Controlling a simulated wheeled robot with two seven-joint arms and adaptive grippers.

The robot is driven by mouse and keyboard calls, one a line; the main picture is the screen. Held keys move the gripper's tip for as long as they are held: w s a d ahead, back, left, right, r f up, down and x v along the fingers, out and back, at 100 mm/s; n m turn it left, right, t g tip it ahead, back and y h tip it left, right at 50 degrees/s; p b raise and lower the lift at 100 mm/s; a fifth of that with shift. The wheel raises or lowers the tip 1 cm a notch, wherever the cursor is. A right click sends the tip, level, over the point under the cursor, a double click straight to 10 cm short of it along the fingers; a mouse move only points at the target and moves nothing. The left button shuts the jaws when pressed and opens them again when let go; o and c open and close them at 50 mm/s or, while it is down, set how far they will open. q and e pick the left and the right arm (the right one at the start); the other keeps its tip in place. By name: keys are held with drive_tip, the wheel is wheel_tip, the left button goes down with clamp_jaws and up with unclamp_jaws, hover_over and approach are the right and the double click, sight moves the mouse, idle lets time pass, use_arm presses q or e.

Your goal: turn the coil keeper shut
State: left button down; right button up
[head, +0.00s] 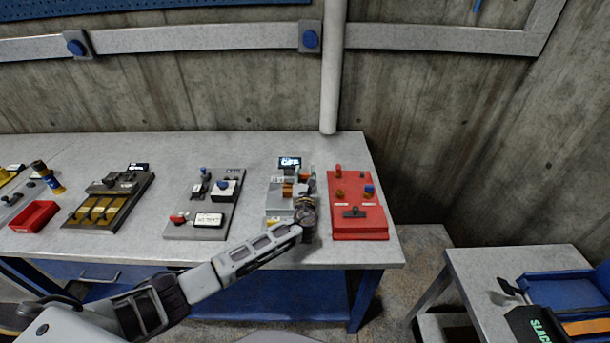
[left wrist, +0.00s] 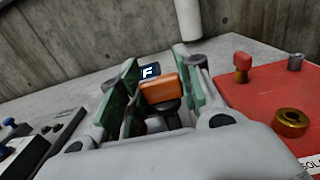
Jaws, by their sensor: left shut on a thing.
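The coil keeper appears to be the small orange-topped piece (left wrist: 160,91) on a dark stem in the left wrist view. My left gripper (head: 304,190) reaches over the panel's right side from the front. In the left wrist view its green-padded fingers (left wrist: 162,85) stand on both sides of the orange piece and are shut on it. In the head view the gripper hides much of the panel's right side. My right gripper is not in view.
A red panel (head: 345,180) with knobs stands close on the right of the grey panel. Another grey panel (head: 188,232) with buttons lies to the left. Further left are a panel with yellow parts (head: 75,215) and a red tray (head: 36,214). Bare bench shows between the panels.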

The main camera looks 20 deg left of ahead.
use_arm(q)
drive_tip(key=shift+r, duration=0.1)
drive_tip(key=c, duration=1)
unclamp_jaws()
drive_tip(key=shift+o, duration=0.2)
drive_tip(key=shift+v, duration=5.85)
drive_tip(key=shift+s+d, duration=0.15)
